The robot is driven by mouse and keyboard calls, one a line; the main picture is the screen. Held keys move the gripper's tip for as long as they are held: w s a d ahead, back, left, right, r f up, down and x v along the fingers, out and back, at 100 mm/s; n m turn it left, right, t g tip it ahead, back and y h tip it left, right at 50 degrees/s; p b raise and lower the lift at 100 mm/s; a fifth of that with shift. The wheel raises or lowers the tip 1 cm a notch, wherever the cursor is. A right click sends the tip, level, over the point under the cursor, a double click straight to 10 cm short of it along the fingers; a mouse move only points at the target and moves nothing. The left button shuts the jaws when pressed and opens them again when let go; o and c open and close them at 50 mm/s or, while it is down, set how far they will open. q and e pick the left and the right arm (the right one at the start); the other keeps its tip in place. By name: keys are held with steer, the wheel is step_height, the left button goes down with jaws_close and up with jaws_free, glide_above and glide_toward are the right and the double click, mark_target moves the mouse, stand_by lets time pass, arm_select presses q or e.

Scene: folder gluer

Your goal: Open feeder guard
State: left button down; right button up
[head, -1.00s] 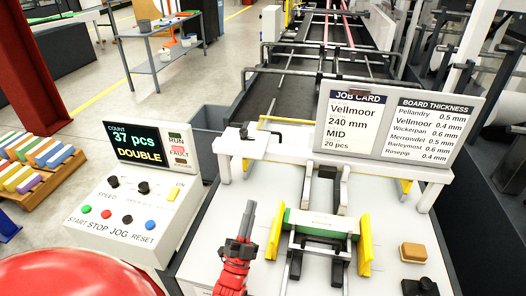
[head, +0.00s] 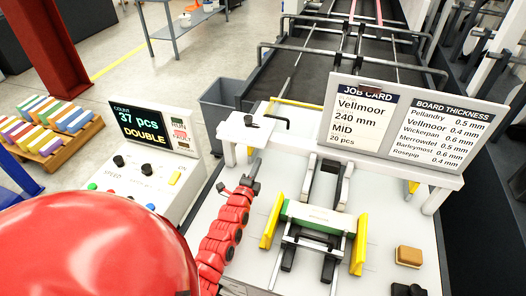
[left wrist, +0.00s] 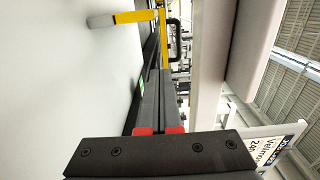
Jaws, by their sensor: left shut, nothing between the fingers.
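The feeder guard seems to be the yellow-edged frame (head: 297,103) behind and under the white crossbeam; most of it is hidden by the beam and job card. A black bent handle (head: 275,122) shows by its left end. In the left wrist view a yellow bar (left wrist: 163,38) and a black handle (left wrist: 174,42) lie beyond the fingertips. My left gripper (head: 256,163) is shut and empty, in front of the crossbeam's left part, apart from the handle. Its dark fingers (left wrist: 160,76) also show in the left wrist view. My right gripper is not in view.
The white crossbeam (head: 380,168) carries the job card (head: 357,117) and board thickness sign (head: 436,133). Yellow side guides (head: 272,220) flank the feeder. A control panel (head: 150,165) reads 37 pcs, DOUBLE.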

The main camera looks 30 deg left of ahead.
arm_select(q)
steer(key=b+x, duration=0.1)
steer(key=x, duration=0.5)
steer(key=shift+b, duration=0.4)
steer(key=shift+w, duration=0.1)
